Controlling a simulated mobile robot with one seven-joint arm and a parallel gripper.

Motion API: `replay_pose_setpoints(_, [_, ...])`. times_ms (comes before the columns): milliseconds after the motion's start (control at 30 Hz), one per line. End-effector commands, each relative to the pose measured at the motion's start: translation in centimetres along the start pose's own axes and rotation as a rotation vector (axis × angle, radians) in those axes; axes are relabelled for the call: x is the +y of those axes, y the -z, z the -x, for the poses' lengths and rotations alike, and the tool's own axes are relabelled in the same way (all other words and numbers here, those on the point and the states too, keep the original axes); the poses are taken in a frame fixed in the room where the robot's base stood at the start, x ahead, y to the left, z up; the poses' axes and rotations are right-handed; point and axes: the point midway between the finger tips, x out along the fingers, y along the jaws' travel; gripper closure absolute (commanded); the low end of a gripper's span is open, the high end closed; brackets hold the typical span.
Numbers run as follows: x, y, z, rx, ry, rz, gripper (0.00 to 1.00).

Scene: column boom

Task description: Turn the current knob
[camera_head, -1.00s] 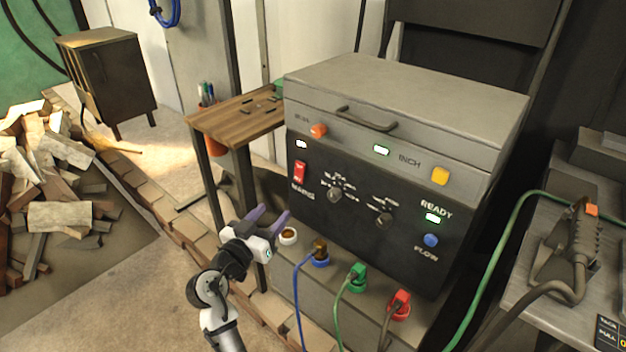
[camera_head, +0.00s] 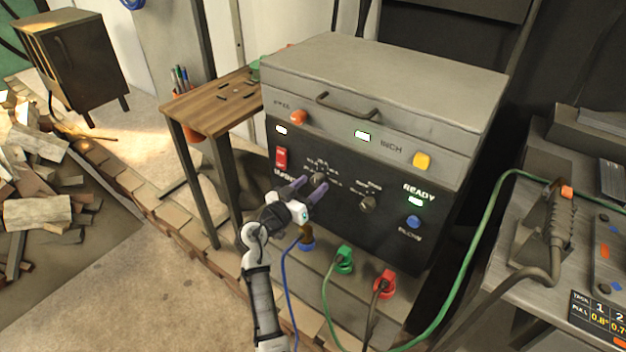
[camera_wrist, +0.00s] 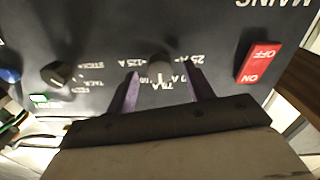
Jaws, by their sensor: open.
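The welder's control panel (camera_head: 340,220) is the dark front face of a grey machine. The current knob (camera_head: 318,180) is on its left half, and the wrist view shows amp markings around the knob (camera_wrist: 160,66). My gripper (camera_head: 312,186) is open in front of this knob. In the wrist view my two purple fingers (camera_wrist: 160,88) point at the panel, one on each side of the knob. I cannot tell whether they touch it. A second knob (camera_head: 367,203) sits to the right; it also shows in the wrist view (camera_wrist: 57,75).
The red mains switch (camera_head: 281,158) is left of the current knob. Blue, green (camera_head: 344,260) and red (camera_head: 385,284) plugs with cables stand below the panel. A wooden side table (camera_head: 212,100) stands at left. A torch (camera_head: 556,235) rests on the right bench.

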Motion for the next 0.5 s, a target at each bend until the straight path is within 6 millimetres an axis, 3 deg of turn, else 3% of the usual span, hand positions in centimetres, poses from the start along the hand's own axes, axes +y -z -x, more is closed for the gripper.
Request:
replay_pose_setpoints(200, [0.0,0.0,-1.5,0.0,0.0,-0.001,0.48])
replay_pose_setpoints(467, [0.0,0.0,-1.6,0.0,0.001,-0.001,0.48])
replay_pose_setpoints(500, [0.0,0.0,-1.6,0.0,0.001,-0.001,0.52])
